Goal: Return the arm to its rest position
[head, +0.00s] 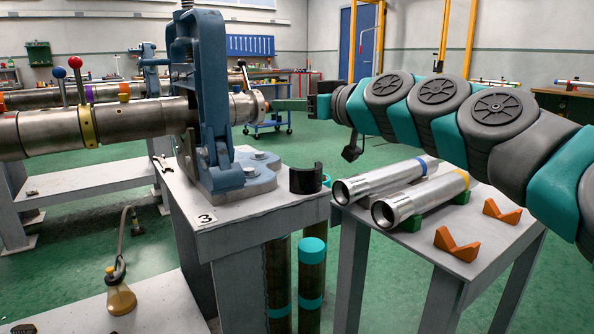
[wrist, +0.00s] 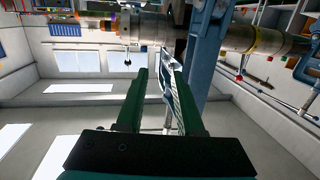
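My arm reaches in from the right of the head view. The pipe runs level through the blue vise (head: 207,85) on the stand marked 3. The pipe and vise also show beyond the fingers in the wrist view.
Below my arm, a side table (head: 400,255) carries two silver tubes (head: 380,182) and orange V-blocks (head: 456,244). A black half-ring (head: 305,178) sits on the vise stand's right edge. Upright dark tubes with teal bands stand beside the stand.

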